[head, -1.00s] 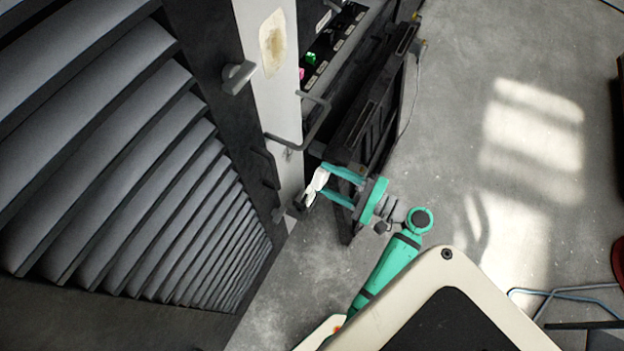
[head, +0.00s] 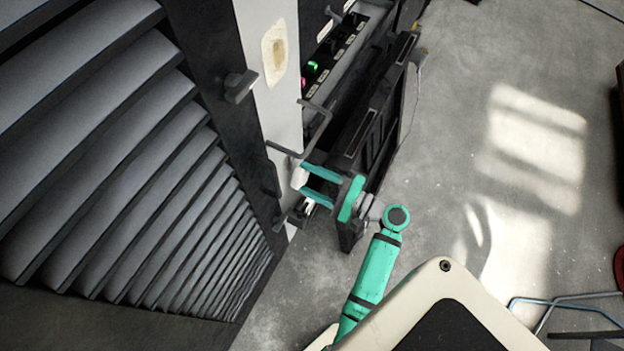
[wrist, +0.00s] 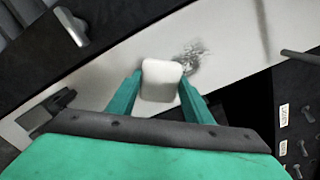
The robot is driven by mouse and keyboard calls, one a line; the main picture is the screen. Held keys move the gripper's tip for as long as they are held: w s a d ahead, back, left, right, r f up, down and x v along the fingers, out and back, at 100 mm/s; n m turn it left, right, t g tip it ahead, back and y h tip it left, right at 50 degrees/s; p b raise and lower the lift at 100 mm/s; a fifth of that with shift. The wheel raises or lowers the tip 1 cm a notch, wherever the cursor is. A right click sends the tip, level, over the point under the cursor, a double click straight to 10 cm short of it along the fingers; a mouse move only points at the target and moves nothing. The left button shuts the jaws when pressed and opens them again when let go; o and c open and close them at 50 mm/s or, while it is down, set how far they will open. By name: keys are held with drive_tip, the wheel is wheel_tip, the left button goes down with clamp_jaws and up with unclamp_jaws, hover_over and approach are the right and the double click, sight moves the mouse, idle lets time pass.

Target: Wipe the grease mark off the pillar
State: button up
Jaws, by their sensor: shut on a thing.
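The white pillar (head: 278,110) runs down beside the grey slatted panel in the head view. It crosses the wrist view as a pale band (wrist: 230,35). The dark, scribbled grease mark (wrist: 190,57) shows on the pillar in the wrist view, just beyond and to the right of the white pad. My green gripper (head: 304,183) is shut on the white pad (wrist: 161,80) and holds it at the pillar's face. I cannot tell whether the pad touches the pillar. In the head view the grease mark is hidden behind the gripper area.
A tan-brown stained patch (head: 274,50) sits higher on the pillar. A bent grey handle (head: 312,135) sticks out just above my gripper. An open dark cabinet door (head: 375,110) stands close on the right. Grey floor (head: 460,120) is clear farther right.

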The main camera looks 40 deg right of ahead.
sight(305, 172)
drive_tip(key=shift+x, duration=0.9)
idle(0.8)
drive_tip(key=shift+r, duration=5.05)
drive_tip(key=shift+w, duration=0.1)
drive_tip(key=shift+f, duration=0.15)
drive_tip(key=shift+a+f, duration=0.1)
drive_tip(key=shift+f, duration=4.85)
